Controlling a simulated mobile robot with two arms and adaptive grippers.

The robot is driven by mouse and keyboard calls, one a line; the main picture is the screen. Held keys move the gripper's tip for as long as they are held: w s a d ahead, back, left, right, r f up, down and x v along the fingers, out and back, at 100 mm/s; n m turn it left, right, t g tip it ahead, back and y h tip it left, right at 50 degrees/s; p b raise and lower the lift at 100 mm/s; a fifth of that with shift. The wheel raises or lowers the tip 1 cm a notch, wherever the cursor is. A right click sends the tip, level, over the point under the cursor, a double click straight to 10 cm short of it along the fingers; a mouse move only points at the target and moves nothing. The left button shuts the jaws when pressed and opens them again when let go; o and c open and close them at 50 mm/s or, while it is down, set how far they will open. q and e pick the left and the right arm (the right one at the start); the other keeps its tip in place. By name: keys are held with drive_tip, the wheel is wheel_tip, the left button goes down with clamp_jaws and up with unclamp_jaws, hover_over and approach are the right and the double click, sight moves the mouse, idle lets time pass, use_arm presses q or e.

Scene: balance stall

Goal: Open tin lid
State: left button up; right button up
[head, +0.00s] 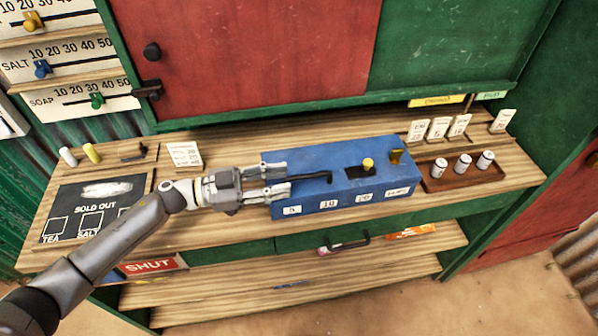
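The blue tin (340,196) sits on the wooden counter with number labels along its front. The top looks closed. My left gripper (284,179) reaches in from the left over the tin's left end. Its two fingers are apart, with the handle just beyond the fingertips. Whether they touch the tin is unclear. My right gripper is out of view.
A wooden tray (438,184) with three small canisters stands right of the tin, price cards behind it. A sold-out board (95,207) and a price card (184,154) are at left. A green drawer (320,244) is below. The red shutter (260,60) rises behind.

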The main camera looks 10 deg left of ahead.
use_arm(q)
drive_tip(key=p+x, duration=0.1)
drive_tip(key=x, duration=0.4)
clamp_jaws()
drive_tip(key=shift+w, duration=0.1)
